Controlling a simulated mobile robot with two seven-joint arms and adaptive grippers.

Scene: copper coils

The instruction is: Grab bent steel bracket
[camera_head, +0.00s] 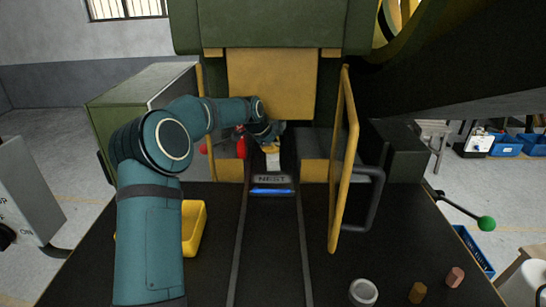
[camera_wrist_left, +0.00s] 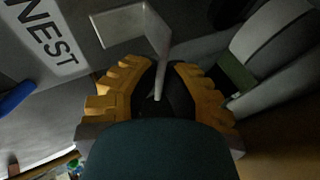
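The bent steel bracket (camera_wrist_left: 156,32) is a pale grey, thin, L-shaped plate. In the left wrist view one flange lies flat at the upper left and the other stands edge-on between my fingers. In the head view it is a small pale shape (camera_head: 273,160) just behind the NEST block. My left gripper (camera_wrist_left: 161,78), with yellow ridged fingers and dark pads, is closed around the edge-on flange, a pad against each side. In the head view the left gripper (camera_head: 269,147) is small inside the machine opening. My right gripper is not in view.
The grey NEST block (camera_head: 271,180) with a blue strip sits between two rails. A yellow guard frame (camera_head: 344,160) stands to the right, with the green press above. A yellow bin (camera_head: 194,228), a white ring (camera_head: 363,292) and copper-coloured cylinders (camera_head: 455,277) are on the dark table.

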